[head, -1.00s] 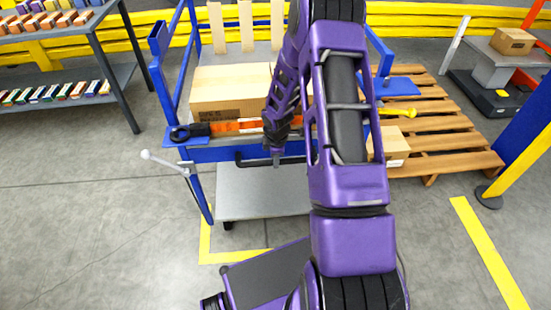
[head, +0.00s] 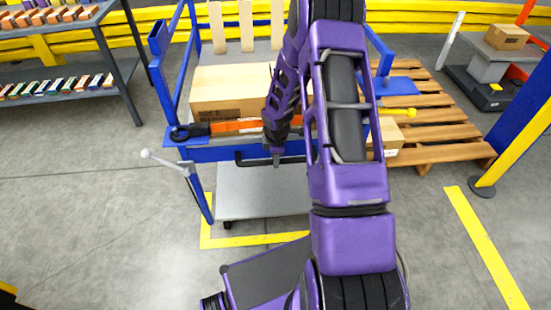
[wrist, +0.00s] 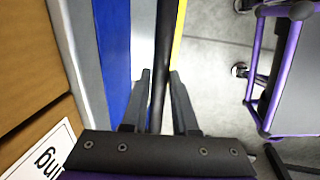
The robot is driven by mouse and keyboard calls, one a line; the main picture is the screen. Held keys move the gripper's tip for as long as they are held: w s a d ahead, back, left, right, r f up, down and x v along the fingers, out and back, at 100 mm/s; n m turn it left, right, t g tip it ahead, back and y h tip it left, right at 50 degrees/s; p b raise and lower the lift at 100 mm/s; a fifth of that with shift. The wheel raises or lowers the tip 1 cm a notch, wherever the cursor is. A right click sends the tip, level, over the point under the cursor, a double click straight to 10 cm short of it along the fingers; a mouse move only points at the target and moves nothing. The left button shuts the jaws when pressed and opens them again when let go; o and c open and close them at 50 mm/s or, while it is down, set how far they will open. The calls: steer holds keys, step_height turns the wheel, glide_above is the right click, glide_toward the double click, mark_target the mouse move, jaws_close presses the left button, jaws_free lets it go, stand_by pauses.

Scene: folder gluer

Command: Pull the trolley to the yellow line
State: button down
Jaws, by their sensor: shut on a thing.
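The trolley (head: 185,85) has a blue frame, a grey lower deck (head: 255,190) and a black handle bar (head: 242,162) across its near side. My gripper (head: 276,158) is at this bar. In the wrist view, my gripper's two fingers (wrist: 160,78) are on either side of the bar (wrist: 162,50), shut on it. A cardboard box (head: 225,90) rides on the trolley behind an orange strap (head: 236,126). A yellow floor line (head: 250,240) with a corner runs just in front of the lower deck. Another yellow line (head: 485,250) lies on the floor at right. My arm hides the trolley's right part.
A grey shelf (head: 125,60) with small boxes stands at left. A wooden pallet (head: 450,130) is at right, near a blue and yellow post (head: 510,150). A lever with a white knob (head: 146,154) sticks out left of the trolley. The floor at lower left is mostly clear.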

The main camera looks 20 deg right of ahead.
steer(key=c, duration=0.7)
jaws_free()
steer(key=shift+r, duration=0.1)
steer(key=s+r+p, duration=0.1)
steer(key=r, duration=0.4)
steer(key=s+r+p, duration=0.1)
steer(key=r, duration=0.5)
steer(key=s+a+r+p, duration=0.1)
steer(key=r, duration=0.5)
steer(key=shift+s+p, duration=0.15)
steer(key=shift+p, duration=0.25)
